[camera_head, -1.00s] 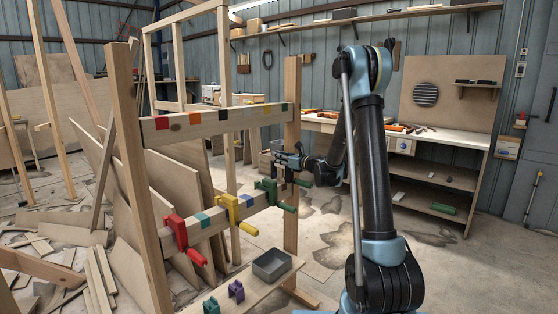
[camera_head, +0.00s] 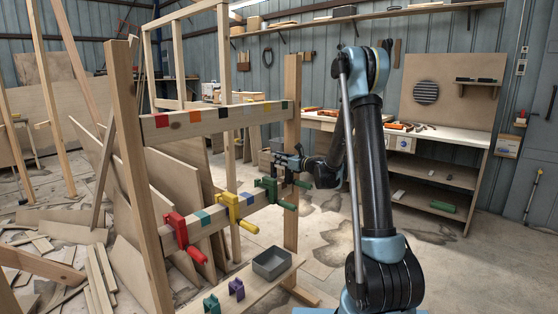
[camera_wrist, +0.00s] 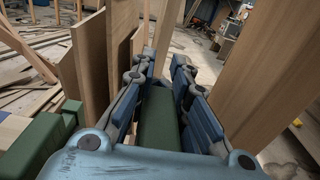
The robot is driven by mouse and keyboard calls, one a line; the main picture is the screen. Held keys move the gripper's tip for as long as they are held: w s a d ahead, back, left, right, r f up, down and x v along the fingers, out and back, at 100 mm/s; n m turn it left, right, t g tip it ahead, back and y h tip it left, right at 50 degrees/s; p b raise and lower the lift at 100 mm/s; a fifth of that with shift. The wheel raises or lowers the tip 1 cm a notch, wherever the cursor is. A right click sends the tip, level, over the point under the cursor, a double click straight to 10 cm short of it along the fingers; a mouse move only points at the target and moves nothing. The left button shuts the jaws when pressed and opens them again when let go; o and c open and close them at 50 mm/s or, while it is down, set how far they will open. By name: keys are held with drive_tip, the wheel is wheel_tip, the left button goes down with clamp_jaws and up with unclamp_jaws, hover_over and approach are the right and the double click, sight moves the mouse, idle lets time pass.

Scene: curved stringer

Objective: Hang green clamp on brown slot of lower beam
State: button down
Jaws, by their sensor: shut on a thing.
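The green clamp (camera_head: 266,184) is at the right part of the lower beam (camera_head: 262,200), close to the right post. My gripper (camera_head: 283,163) is just above and behind it, shut on it. In the wrist view the clamp's green bar (camera_wrist: 160,115) lies between the fingers of my gripper (camera_wrist: 160,85), and another green part shows at the lower left. The clamp hangs upright at the beam; whether it rests on it I cannot tell. The brown slot cannot be made out; it may be hidden behind the clamp.
A red clamp (camera_head: 180,230) and a yellow clamp (camera_head: 232,206) hang on the lower beam to the left. The upper beam (camera_head: 200,122) carries colored marks. The right post (camera_head: 292,130) stands close to my gripper. A grey bin (camera_head: 271,263) and purple block (camera_head: 236,289) sit on the shelf below.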

sight(275, 169)
drive_tip(key=shift+f, duration=1)
drive_tip(key=shift+f, duration=0.15)
drive_tip(key=shift+f, duration=1.35)
drive_tip(key=shift+f, duration=0.2)
drive_tip(key=shift+f, duration=0.3)
drive_tip(key=c, duration=1.3)
unclamp_jaws()
